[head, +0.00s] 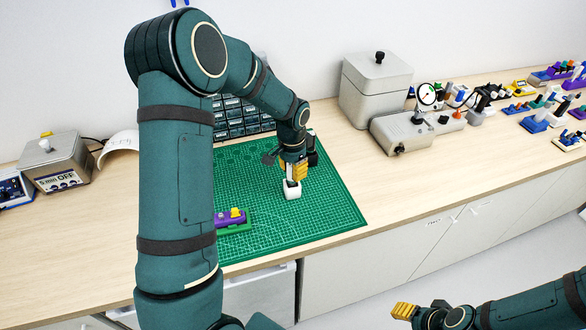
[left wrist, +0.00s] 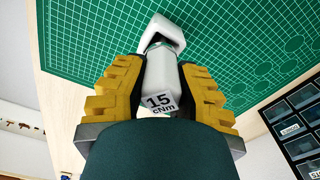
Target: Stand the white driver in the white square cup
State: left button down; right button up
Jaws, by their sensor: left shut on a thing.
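The white driver (left wrist: 160,72) is between the yellow fingers of my left gripper (left wrist: 160,95), and a "15 cNm" label shows on it. My left gripper also shows in the head view (head: 294,170), shut on the driver above the green mat. The white square cup (left wrist: 162,30) is at the driver's far end; it also shows in the head view (head: 292,192), directly below the gripper. The driver's end is at the cup's dark opening; how deep it sits inside is hidden. My right gripper (head: 404,311) is at the lower right, away from the bench; its finger gap is unclear.
The green cutting mat (head: 335,210) has free room right of the cup. A purple and green block (head: 232,220) with a yellow part lies near its front edge. Dark drawers (head: 235,115) stand behind. Grey boxes (head: 375,90) and a gauge (head: 427,95) stand at the right.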

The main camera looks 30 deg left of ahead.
pick_arm(q)
jog(key=shift+f, duration=0.3)
dwell(0.5)
jog(key=c, duration=0.8)
grip_release()
notch_tip(320, 180, up, 12)
jog(key=shift+s+r, duration=0.1)
jog(key=shift+s, duration=0.05)
